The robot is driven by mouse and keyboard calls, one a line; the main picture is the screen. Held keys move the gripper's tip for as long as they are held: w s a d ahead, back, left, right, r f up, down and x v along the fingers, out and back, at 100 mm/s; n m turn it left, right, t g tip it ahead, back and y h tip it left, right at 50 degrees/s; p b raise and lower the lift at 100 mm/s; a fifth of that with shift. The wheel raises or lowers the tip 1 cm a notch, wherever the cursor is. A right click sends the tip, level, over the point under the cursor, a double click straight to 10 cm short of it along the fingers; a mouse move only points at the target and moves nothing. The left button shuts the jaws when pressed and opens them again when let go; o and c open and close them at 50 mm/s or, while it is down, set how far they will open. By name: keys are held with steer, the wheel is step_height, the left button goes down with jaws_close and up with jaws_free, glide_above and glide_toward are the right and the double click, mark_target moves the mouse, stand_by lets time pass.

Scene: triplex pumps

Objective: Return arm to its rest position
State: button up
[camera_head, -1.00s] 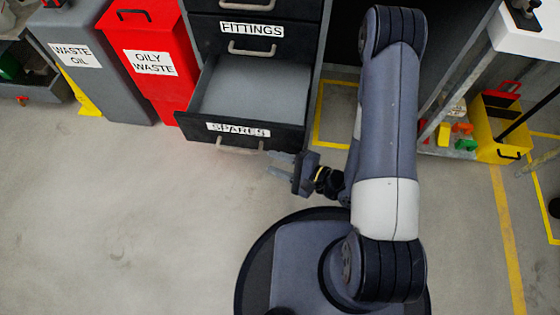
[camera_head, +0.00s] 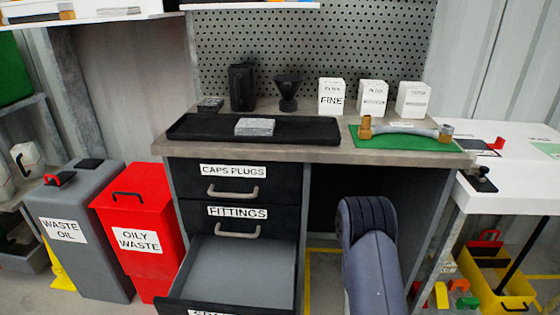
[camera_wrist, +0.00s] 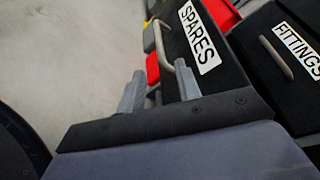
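My gripper (camera_wrist: 159,78) shows in the wrist view with its two grey fingers apart and nothing between them. It is near the front of the black SPARES drawer (camera_wrist: 212,88) and its bar handle; I cannot tell the exact gap. In the head view my arm (camera_head: 371,262) rises at the bottom, right of the drawers, and my gripper is out of the picture. The SPARES drawer (camera_head: 228,270) stands pulled out, and the part of its inside that shows is bare.
The CAPS PLUGS (camera_head: 232,184) and FITTINGS (camera_head: 236,221) drawers are shut. A red OILY WASTE bin (camera_head: 140,235) and a grey WASTE OIL bin (camera_head: 85,240) stand left. The workbench (camera_head: 350,157) is above, a white table (camera_head: 520,185) right. Bare floor shows beside the gripper.

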steer(key=shift+b+x, duration=1)
steer(key=shift+x, duration=4)
steer(key=shift+r, duration=0.1)
